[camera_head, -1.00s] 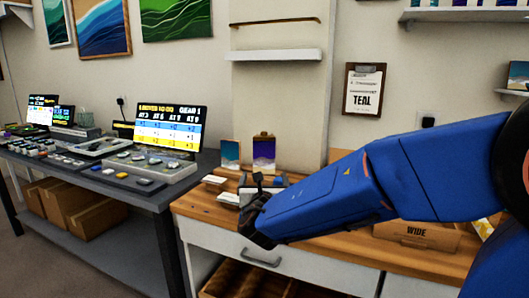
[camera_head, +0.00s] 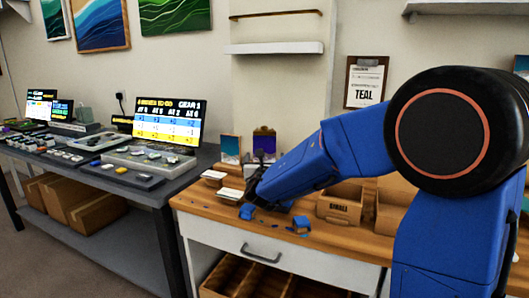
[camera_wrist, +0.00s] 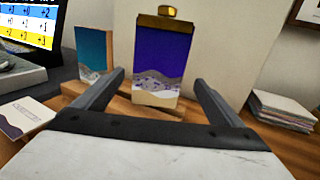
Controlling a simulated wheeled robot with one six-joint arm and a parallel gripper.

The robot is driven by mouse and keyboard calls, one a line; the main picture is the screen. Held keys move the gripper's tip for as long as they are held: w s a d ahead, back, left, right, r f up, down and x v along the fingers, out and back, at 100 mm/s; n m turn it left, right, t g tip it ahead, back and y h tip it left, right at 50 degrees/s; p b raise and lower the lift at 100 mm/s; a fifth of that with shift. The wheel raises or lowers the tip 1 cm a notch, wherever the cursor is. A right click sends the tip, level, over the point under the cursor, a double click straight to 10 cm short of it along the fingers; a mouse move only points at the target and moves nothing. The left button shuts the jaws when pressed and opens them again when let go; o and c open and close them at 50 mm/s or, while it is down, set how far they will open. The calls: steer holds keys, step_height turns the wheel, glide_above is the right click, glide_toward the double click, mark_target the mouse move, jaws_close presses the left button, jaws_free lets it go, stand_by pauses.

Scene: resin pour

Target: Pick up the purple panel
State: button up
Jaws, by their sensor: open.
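The purple panel (camera_wrist: 161,62) stands upright at the back of the wooden worktop, with a grey and white wavy pattern at its bottom and a brass-coloured clip on its top edge. It also shows in the head view (camera_head: 264,141), its lower part behind my gripper. My gripper (camera_wrist: 160,92) is open, its two fingers pointing at the panel, one to each side of it in the wrist view. Nothing is between the fingers short of the panel, and I see no contact. In the head view my gripper (camera_head: 254,178) is low over the worktop, in front of the panel.
A teal panel (camera_wrist: 91,52) stands close to the left of the purple one. A flat card (camera_wrist: 24,118) lies at left and a stack of sheets (camera_wrist: 282,110) at right. Blue pieces (camera_head: 300,225) lie near the worktop's front.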

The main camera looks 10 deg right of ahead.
steer(key=shift+a+r+x, duration=0.1)
steer(key=shift+r+x, duration=0.1)
steer(key=shift+x, duration=0.7)
steer(key=shift+a+r+x, duration=0.1)
steer(key=shift+r+x, duration=0.05)
steer(key=shift+x, duration=0.75)
steer(key=shift+r+x, duration=0.2)
steer(key=shift+x, duration=0.7)
steer(key=c, duration=1.2)
